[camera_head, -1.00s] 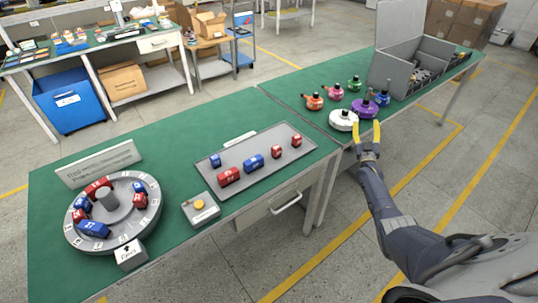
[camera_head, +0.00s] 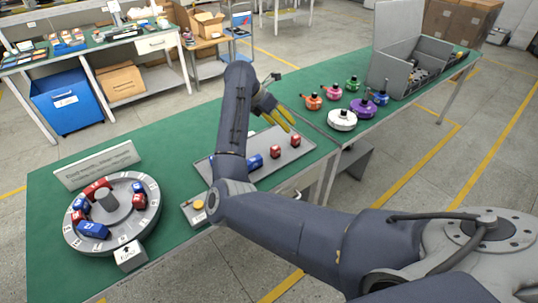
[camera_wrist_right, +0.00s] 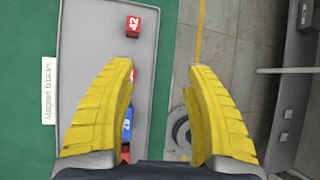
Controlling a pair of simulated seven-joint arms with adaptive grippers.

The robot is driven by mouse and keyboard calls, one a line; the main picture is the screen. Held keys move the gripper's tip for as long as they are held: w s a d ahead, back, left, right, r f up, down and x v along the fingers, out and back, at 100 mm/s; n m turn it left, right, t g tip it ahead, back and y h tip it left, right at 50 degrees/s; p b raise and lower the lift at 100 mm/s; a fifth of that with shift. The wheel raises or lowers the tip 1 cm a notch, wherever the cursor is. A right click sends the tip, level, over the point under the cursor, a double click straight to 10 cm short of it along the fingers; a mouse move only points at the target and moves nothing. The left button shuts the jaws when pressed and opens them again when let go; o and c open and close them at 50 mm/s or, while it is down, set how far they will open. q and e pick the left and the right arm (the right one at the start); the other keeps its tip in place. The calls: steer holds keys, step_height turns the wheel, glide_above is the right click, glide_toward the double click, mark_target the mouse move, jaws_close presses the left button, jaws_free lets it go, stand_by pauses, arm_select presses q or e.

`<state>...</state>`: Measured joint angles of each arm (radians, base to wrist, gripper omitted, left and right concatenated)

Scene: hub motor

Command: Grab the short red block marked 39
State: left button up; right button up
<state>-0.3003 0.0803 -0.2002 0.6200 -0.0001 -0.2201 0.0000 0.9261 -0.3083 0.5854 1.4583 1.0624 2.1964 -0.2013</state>
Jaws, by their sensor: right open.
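Two short red blocks sit on the grey tray (camera_head: 309,149). The right-hand one (camera_head: 295,140) reads 42 in the right wrist view (camera_wrist_right: 133,27). The other short red block (camera_head: 276,151) is partly hidden by a finger in the right wrist view (camera_wrist_right: 131,75); I cannot read its number. My right gripper (camera_head: 287,125) is open and empty above the tray, fingers pointing down. In the right wrist view the fingertips (camera_wrist_right: 161,70) are apart, one over the tray and one past its edge. My left gripper is not in view.
A blue block (camera_head: 255,162) is beside the short red ones; my arm hides the tray's left part. A round dial (camera_head: 130,222) with red and blue blocks stands at left. Coloured round parts (camera_head: 362,108) and a grey box (camera_head: 400,75) stand on the right bench.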

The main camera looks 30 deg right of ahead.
steer(key=w+a+t+y, duration=0.2)
steer(key=a, duration=0.4)
glide_toward(275, 147)
steer(key=shift+m+y, duration=0.3)
steer(key=x, duration=0.5)
steer(key=shift+d, duration=0.1)
steer(key=shift+x, duration=2.6)
steer(key=shift+s+d, duration=0.1)
steer(key=shift+d, duration=0.05)
steer(key=shift+c, duration=0.3)
jaws_close()
